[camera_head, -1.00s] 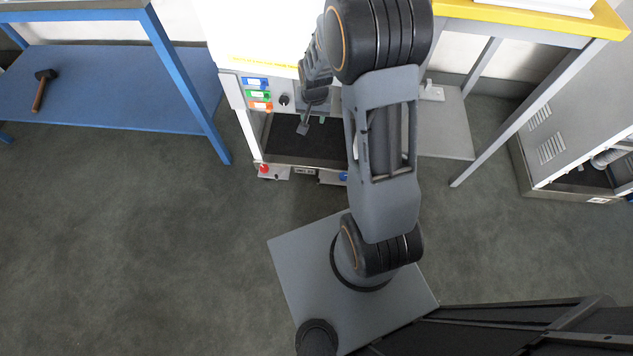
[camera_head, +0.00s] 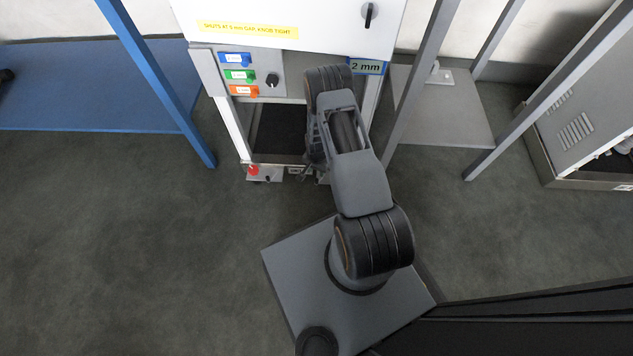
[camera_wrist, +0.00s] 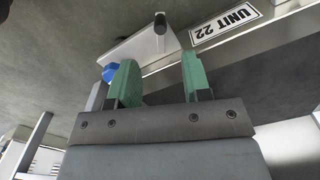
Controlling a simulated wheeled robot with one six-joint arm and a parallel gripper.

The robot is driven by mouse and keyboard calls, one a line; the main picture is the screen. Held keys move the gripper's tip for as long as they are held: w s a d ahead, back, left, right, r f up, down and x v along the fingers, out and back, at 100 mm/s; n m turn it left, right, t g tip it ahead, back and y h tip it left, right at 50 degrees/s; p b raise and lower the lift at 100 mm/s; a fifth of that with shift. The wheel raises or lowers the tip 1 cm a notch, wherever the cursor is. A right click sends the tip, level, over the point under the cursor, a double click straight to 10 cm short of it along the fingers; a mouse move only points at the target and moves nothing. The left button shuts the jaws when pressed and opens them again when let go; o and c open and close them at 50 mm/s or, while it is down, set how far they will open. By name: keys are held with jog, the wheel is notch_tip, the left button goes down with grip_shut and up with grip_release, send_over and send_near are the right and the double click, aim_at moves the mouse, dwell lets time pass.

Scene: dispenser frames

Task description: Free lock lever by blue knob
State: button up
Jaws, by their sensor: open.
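In the wrist view, the blue knob (camera_wrist: 110,72) shows just beyond and left of my left finger, partly covered by it. A pale plate (camera_wrist: 138,46) with a dark, round-ended peg (camera_wrist: 160,26) is just above it; I cannot tell which part is the lock lever. My gripper (camera_wrist: 160,78) is open, its two green fingers apart with nothing between them. The knob is outside the gap; I cannot tell whether the finger touches it. In the head view my arm hides the blue knob, and the fingertips cannot be made out.
The white dispenser (camera_head: 290,20) stands ahead, with a red knob (camera_head: 253,170) low at its left corner. A "UNIT 22" label (camera_wrist: 225,24) is on its bottom rail. A blue table leg (camera_head: 160,90) and grey frame legs (camera_head: 420,80) flank it. Floor in front is clear.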

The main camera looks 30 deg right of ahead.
aim_at(317, 179)
notch_tip(317, 179, down, 9)
jog(key=b, duration=0.3)
jog(key=shift+b, duration=0.3)
grip_shut()
